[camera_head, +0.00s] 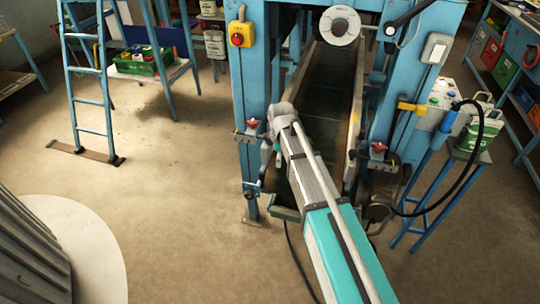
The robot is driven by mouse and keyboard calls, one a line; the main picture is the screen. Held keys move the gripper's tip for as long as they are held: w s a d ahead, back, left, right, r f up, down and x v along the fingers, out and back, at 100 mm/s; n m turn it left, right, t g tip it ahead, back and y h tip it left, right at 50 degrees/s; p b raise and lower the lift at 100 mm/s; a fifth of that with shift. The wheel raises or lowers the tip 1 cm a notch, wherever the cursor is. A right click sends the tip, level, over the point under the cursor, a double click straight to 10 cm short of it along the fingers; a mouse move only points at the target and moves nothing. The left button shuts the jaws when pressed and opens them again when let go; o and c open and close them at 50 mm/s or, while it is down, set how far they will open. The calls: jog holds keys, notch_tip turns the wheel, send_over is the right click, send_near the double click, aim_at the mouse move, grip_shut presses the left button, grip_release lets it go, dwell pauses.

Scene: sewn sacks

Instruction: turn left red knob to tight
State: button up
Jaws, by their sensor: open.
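The left red knob (253,123) sits on the left blue post of the machine, facing out on a small bracket. A second red knob (379,147) sits on the right post. My arm reaches from the bottom right up to the left post. My gripper (269,138) is at its far end, just right of and slightly below the left red knob. It is open, small in the picture and partly hidden by my wrist. I cannot tell whether it touches the knob. Nothing shows held in it.
A yellow box with a red button (240,34) is on the left post above the knob. A conveyor channel (326,85) runs between the posts. A blue stool (462,152) with canisters stands right. A ladder (88,80) stands left.

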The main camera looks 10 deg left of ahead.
jog(key=s+d+f+m+b, duration=0.2)
jog(key=d+f+m+b, duration=0.2)
jog(key=d, duration=0.5)
jog(key=shift+s+f+m, duration=0.25)
jog(key=shift+f+m, duration=0.15)
jog(key=shift+f, duration=0.1)
